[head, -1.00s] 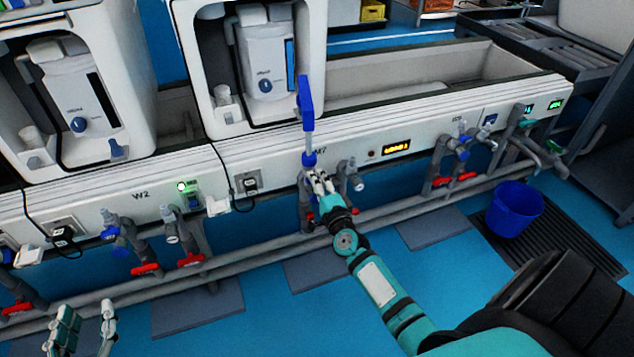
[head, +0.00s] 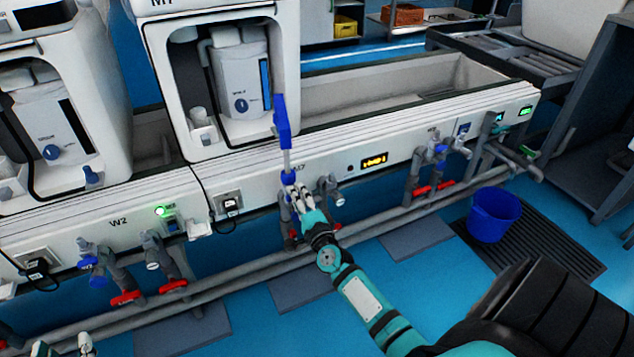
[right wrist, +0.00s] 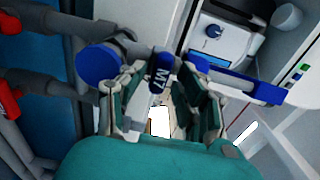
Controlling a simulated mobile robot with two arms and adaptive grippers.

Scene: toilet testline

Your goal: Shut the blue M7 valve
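The blue M7 valve handle (right wrist: 157,78), with a white M7 label, lies between the fingers of my right gripper (right wrist: 163,112) in the right wrist view. The fingers stand apart, one on each side of it; firm contact cannot be made out. In the head view my right gripper (head: 299,197) is at the pipe fittings below the M7 panel and hides most of the valve. A tall blue piece (head: 282,125) on a pale rod rises just above it. My left gripper (head: 78,348) is only partly visible at the bottom left edge.
Pipes with red handles (head: 127,297) run along the bench front, left of my right arm. More taps (head: 437,150) stand to the right. A blue bucket (head: 495,215) stands on a dark floor grate. The blue floor before the bench is mostly clear.

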